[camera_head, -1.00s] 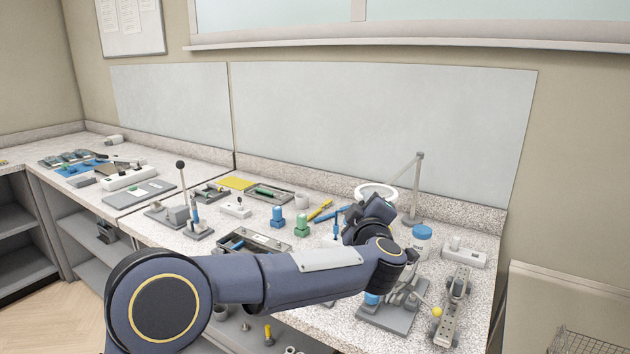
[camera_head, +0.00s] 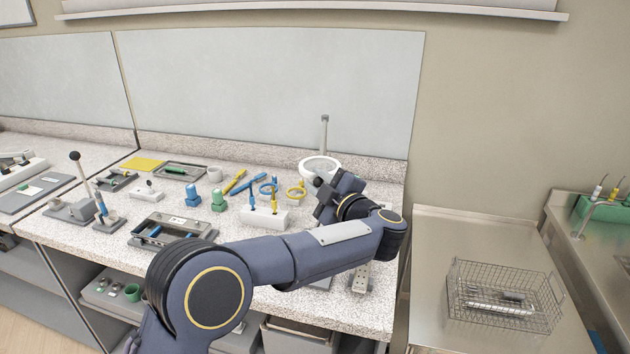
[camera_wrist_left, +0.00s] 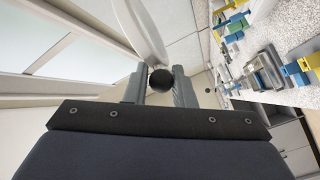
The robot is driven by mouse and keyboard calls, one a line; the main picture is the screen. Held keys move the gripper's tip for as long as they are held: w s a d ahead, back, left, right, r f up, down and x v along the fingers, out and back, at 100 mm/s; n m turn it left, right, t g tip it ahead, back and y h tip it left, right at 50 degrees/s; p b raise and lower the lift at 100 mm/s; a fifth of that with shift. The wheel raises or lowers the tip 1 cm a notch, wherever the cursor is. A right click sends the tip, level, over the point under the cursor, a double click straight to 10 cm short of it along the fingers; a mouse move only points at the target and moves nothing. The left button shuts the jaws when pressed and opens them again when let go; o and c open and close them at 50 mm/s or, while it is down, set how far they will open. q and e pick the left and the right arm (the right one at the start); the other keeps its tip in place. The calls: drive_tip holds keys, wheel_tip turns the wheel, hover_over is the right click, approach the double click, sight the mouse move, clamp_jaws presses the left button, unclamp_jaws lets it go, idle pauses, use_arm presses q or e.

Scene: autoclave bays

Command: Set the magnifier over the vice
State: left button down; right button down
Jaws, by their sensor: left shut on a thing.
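The magnifier (camera_head: 306,171) is a white ring on a jointed arm, with a grey post (camera_head: 324,132) behind it at the back right of the bench. Its pale rim (camera_wrist_left: 140,28) shows large in the left wrist view. My left gripper (camera_head: 322,190) is at the ring's front edge. In the left wrist view my left gripper (camera_wrist_left: 160,88) is shut on a black ball knob (camera_wrist_left: 161,81) by the rim. My right gripper is out of view.
A white block with blue and yellow tools (camera_head: 262,217) stands left of my gripper. A wire basket (camera_head: 500,297) sits on the steel surface at right.

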use_arm(q)
drive_tip(key=shift+d+f, duration=0.35)
drive_tip(key=c, duration=1.5)
unclamp_jaws()
drive_tip(key=shift+d, duration=0.1)
drive_tip(key=shift+o, duration=1)
drive_tip(key=shift+w+d, duration=0.1)
drive_tip(key=shift+d, duration=0.05)
drive_tip(key=shift+r, duration=0.1)
drive_tip(key=b+v, duration=0.1)
drive_tip(key=v, duration=0.7)
drive_tip(key=shift+b, duration=0.35)
